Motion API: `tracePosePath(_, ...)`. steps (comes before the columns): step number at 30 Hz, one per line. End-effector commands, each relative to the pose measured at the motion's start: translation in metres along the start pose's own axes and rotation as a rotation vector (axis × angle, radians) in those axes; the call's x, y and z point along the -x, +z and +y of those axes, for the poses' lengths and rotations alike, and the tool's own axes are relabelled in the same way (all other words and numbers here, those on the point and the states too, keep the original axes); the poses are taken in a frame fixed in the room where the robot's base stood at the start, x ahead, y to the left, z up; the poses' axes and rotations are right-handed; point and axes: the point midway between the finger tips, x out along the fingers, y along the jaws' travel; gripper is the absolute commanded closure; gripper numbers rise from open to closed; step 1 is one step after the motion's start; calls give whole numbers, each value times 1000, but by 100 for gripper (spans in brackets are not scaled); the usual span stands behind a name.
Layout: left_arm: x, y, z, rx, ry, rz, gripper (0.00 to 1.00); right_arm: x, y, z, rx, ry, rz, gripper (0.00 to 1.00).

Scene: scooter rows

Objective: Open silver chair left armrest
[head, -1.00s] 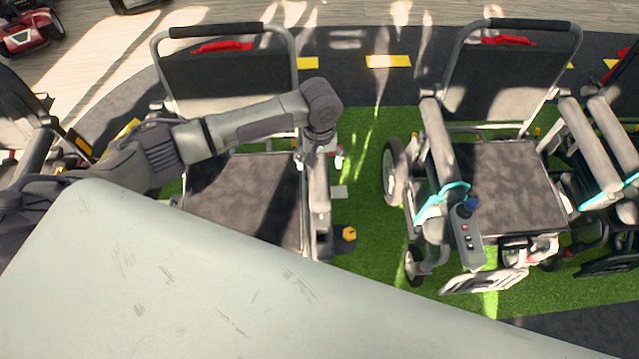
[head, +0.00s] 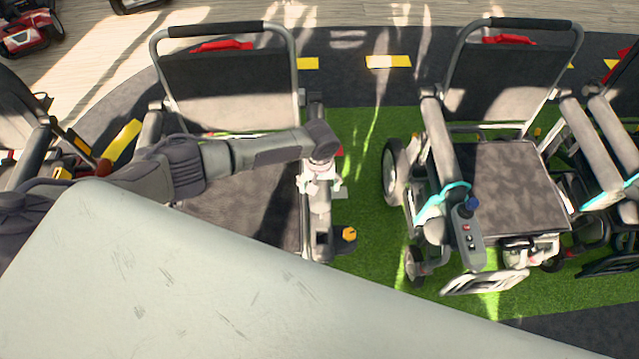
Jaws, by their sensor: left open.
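The silver chair (head: 229,90) stands left of centre, facing me, with a silver tube frame, dark backrest and dark grey seat (head: 250,205). Its left armrest (head: 320,218) is the long grey bar on the picture's right side of the seat. It looks lowered, running front to back. My left gripper (head: 319,188) is open, pointing down over the middle of this armrest; its fingers look close to the bar, but I cannot tell whether they touch it. My forearm hides part of the seat and the other armrest. My right gripper is out of view.
A second chair (head: 505,185) with a joystick controller (head: 467,235) stands to the right. More chairs crowd both picture edges. An orange knob (head: 349,234) sits beside the silver chair's front right corner. A strip of green turf (head: 365,160) between the two chairs is clear.

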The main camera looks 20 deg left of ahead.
Motion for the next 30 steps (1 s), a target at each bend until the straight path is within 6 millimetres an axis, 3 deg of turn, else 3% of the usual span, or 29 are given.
tracePosePath(2,0,0,0,0,0,0,25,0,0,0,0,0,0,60)
tracePosePath(15,0,0,0,0,0,0,98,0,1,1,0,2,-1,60)
tracePosePath(23,9,0,0,2,1,-20,100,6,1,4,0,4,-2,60)
tracePosePath(30,50,-4,0,4,2,-131,100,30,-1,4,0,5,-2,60)
